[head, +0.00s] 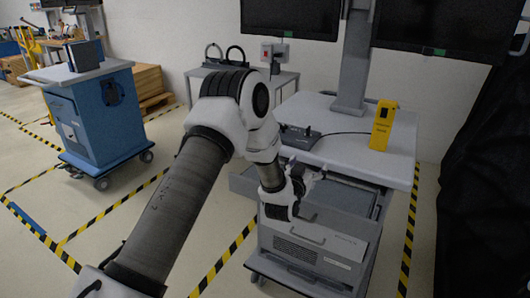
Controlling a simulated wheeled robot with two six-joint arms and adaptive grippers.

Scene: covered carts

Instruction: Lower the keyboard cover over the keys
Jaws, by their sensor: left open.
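My left gripper (308,180) is in front of the grey cart's worktop (360,148), over the pulled-out tray area below it. It is open, and I see nothing held between its fingers. A flat grey panel (345,197) shows just right of the gripper, under the worktop's front edge. I cannot tell whether this panel is the keyboard cover, and no keys are visible. The gripper and forearm hide part of the tray area. I cannot tell whether the gripper touches the panel. My right gripper is not in view.
A yellow box (382,126) and a dark device (299,137) with a cable stand on the worktop. A vented grey unit (315,250) sits below. A monitor post (354,60) rises behind. A blue cart (100,120) stands left; black fabric (487,170) hangs right.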

